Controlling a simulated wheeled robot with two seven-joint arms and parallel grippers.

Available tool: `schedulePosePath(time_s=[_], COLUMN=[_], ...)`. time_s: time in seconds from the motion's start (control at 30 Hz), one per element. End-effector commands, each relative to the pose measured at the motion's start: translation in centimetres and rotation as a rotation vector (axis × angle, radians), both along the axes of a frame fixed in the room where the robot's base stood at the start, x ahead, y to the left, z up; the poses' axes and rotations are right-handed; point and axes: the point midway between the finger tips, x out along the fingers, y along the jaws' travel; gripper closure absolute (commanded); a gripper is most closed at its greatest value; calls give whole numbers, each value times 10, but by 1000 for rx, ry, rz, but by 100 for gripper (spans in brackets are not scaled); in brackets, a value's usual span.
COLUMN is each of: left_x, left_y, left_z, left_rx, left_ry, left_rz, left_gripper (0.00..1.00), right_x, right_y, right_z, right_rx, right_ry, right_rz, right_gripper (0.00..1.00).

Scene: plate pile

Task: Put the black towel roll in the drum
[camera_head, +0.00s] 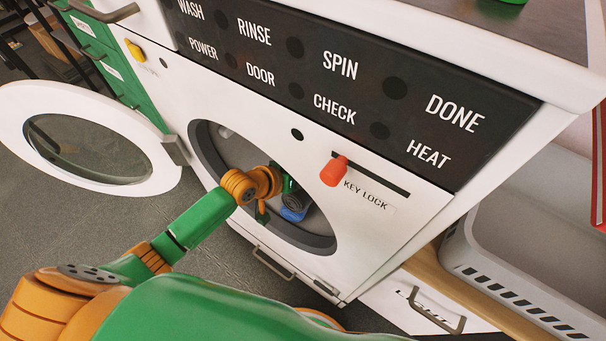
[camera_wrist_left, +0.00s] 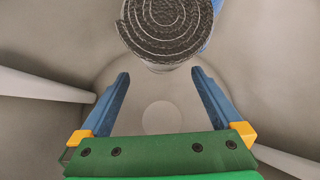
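The black towel roll (camera_head: 296,201) is inside the washer's drum opening. In the left wrist view its spiral end (camera_wrist_left: 166,28) faces the camera at the top, beyond my fingertips. My left arm reaches through the round opening. In the left wrist view my left gripper (camera_wrist_left: 160,76) has its two blue fingers wide apart, with nothing between them. The drum (camera_wrist_left: 60,40) shows as pale curved walls with ribs around the gripper. In the head view my wrist hides part of the drum and the gripper. My right gripper is not in view.
The round door (camera_head: 150,152) stands swung open to the left. A red knob (camera_head: 334,171) sticks out above right of the opening. A grey bin (camera_head: 530,240) stands at the right.

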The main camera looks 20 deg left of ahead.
Motion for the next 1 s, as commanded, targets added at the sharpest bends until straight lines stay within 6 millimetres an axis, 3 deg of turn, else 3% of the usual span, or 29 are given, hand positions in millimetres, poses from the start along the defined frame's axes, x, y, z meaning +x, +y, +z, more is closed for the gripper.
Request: schedulePosePath(time_s=[0.23,0.4,0.57,1.0], left_x=[-4,-28,-44,-47], left_y=[3,17,26,28], left_z=[5,31,45,46], left_rx=[0,3,1,0], left_ry=[1,1,1,0], left_rz=[1,-1,0,0], left_gripper=[0,0,0,0], right_x=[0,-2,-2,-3], right_y=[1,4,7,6], right_z=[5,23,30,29], right_rx=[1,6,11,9], right_ry=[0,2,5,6], right_rz=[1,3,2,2], right_gripper=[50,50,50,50])
